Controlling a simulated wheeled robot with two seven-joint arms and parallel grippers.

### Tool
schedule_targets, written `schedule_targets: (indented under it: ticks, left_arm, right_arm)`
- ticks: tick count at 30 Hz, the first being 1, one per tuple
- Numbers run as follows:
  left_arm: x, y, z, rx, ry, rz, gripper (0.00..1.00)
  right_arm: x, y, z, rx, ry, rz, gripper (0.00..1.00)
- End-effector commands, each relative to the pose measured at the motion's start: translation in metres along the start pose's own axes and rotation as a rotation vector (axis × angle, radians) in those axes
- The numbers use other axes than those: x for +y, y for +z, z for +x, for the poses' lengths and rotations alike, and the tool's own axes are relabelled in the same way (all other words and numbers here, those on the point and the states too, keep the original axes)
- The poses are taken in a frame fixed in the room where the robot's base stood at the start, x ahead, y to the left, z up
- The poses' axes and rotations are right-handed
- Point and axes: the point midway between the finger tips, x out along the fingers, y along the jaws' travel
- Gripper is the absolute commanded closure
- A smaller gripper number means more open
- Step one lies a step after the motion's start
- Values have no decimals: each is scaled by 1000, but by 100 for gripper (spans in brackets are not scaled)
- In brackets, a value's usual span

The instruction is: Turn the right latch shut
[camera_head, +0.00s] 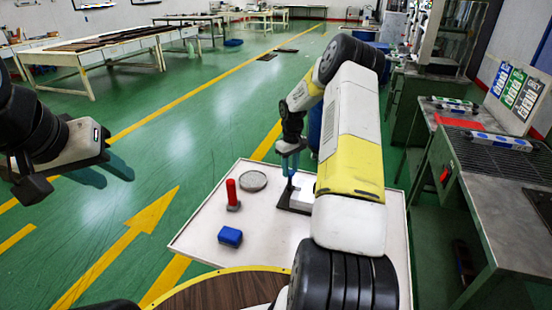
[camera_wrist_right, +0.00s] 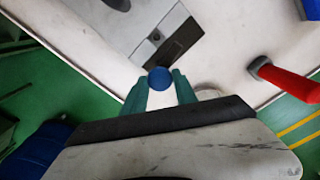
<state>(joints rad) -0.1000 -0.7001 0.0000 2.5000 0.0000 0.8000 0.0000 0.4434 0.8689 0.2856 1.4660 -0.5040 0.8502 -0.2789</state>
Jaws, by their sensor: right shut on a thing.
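My right gripper (camera_head: 290,166) points down over the right part of the white table, at the dark edge of the mould (camera_head: 296,199). In the right wrist view its teal fingers (camera_wrist_right: 160,88) are closed around a blue round knob (camera_wrist_right: 160,78). The knob is next to the end of a dark plate (camera_wrist_right: 182,46) on the grey mould (camera_wrist_right: 130,30). Whether the knob belongs to the right latch, and how far the latch is turned, I cannot tell. My right arm hides part of the mould in the head view. My left gripper (camera_head: 106,172) is open and empty, left of the table.
On the white table (camera_head: 205,232) stand a red-handled piece (camera_head: 231,192) on a grey base, a grey round dish (camera_head: 253,180) and a blue block (camera_head: 230,236). A brown round tabletop (camera_head: 215,292) is in front. A metal workbench (camera_head: 480,180) stands at the right.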

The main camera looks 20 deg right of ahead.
Motion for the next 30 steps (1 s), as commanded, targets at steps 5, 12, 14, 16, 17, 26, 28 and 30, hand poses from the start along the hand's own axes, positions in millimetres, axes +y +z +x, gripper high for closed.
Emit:
schedule_targets:
  ticks: [5, 12, 14, 16, 17, 26, 28, 30]
  left_arm:
    - [0, 0, 0, 0, 0, 0, 64]
    - [0, 0, 0, 0, 0, 0, 64]
    - [0, 0, 0, 0, 0, 0, 64]
    - [0, 0, 0, 0, 0, 0, 64]
    - [0, 0, 0, 0, 0, 0, 64]
    - [0, 0, 0, 0, 0, 0, 64]
    - [0, 0, 0, 0, 0, 0, 64]
    - [0, 0, 0, 0, 0, 0, 64]
  right_arm:
    - [0, 0, -1, 1, 1, -163, 100]
    - [1, 0, -1, 1, 1, -391, 100]
    - [1, 0, -1, 0, 1, -448, 100]
    - [1, 0, -1, 0, 1, -514, 100]
    - [1, 0, -1, 0, 1, -543, 100]
    - [0, 0, -1, 1, 1, -829, 100]
    - [0, 0, -1, 0, 1, -895, 100]
    - [1, 0, -1, 0, 1, -959, 100]
